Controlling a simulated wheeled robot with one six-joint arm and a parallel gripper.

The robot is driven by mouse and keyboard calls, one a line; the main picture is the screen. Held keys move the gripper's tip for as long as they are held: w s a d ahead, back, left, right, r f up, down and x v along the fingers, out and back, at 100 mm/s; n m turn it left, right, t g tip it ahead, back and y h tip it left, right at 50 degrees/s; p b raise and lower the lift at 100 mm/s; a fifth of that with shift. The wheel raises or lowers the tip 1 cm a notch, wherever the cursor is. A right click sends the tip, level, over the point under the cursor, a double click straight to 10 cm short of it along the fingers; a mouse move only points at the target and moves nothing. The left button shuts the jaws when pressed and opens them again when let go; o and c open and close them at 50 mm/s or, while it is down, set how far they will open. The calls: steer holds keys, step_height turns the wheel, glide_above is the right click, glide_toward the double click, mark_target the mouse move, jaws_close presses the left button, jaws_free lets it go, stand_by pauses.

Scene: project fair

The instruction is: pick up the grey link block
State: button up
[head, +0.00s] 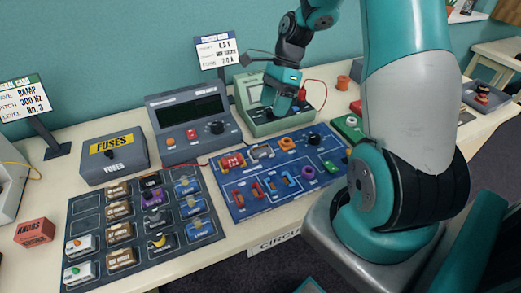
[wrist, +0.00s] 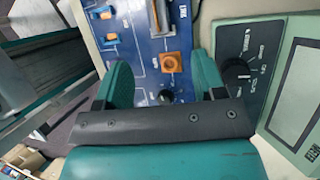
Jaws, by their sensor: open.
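The grey link block (head: 262,152) lies on the blue circuit board (head: 238,208), between a red block and an orange knob. In the wrist view, a greyish block, probably the same one, shows at the top edge (wrist: 159,16), partly cut off, beside a label that seems to read LINK. My gripper (head: 282,108) is above the green instrument behind the board. Its two teal fingers (wrist: 163,78) are apart in the wrist view, with nothing held between them. The block lies beyond the fingertips, not between them.
The orange knob (wrist: 170,62) is between my fingers' lines of reach in the wrist view. The green instrument (head: 252,122) is close behind the board. A grey meter box (head: 190,128), a fuses box (head: 113,158) and a dark parts tray (head: 88,212) stand to the left.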

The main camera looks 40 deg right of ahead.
glide_above(261, 146)
steer(key=d, duration=0.3)
steer(key=f, duration=0.4)
steer(key=w+f, duration=0.1)
steer(key=f, duration=0.1)
steer(key=shift+a+p, duration=0.1)
steer(key=shift+p, duration=0.2)
steer(key=shift+p+x, duration=0.75)
steer(key=shift+x, duration=1.85)
steer(key=shift+s, duration=0.15)
steer(key=c, duration=1)
steer(key=shift+c, duration=0.2)
